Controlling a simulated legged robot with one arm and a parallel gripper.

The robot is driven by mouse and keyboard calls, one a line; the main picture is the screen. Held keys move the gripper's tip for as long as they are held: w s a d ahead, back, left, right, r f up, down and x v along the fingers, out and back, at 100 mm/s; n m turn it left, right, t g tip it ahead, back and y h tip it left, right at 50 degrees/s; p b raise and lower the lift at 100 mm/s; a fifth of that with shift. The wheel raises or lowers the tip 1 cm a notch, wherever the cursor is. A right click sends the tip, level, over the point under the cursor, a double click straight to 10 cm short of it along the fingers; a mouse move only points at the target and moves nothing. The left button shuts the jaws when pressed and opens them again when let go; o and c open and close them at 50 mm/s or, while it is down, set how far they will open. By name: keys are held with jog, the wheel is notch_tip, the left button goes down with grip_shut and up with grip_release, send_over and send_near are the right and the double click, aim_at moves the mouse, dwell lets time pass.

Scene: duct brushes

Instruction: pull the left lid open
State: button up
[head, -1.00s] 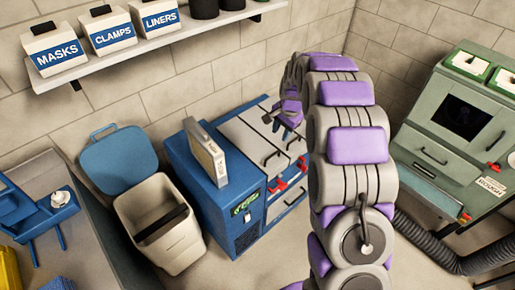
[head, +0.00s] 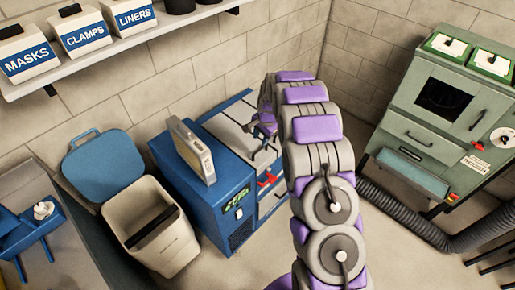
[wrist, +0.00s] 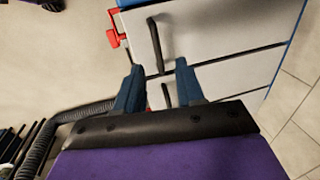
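The blue machine (head: 205,185) has pale lids (head: 222,128) on its top, with dark handles, partly hidden behind my arm. My gripper (head: 264,124) is small in the head view, over the lids. In the wrist view my gripper (wrist: 158,68) is open, with two blue fingers apart and nothing clamped. A black bar handle (wrist: 155,45) on one pale lid (wrist: 205,30) lies just beyond the fingertips, roughly between them. A second dark handle (wrist: 167,95) shows between the fingers. The lids look shut. I cannot tell which wrist-view lid is the left one.
Red latches (head: 267,180) sit on the machine's front. A tan panel filter (head: 192,150) stands on its blue top. An open bin (head: 150,225) is left, a green cabinet (head: 440,120) right, with a black hose (head: 400,215).

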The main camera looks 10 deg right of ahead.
aim_at(259, 149)
jog(key=f, duration=0.4)
jog(key=w+f+b, duration=0.1)
jog(key=f, duration=0.2)
jog(key=shift+a, duration=0.6)
jog(key=shift+d, duration=0.75)
jog(key=c, duration=0.5)
jog(key=shift+f, duration=0.1)
jog(key=shift+c, duration=0.8)
jog(key=shift+a, duration=0.3)
grip_shut()
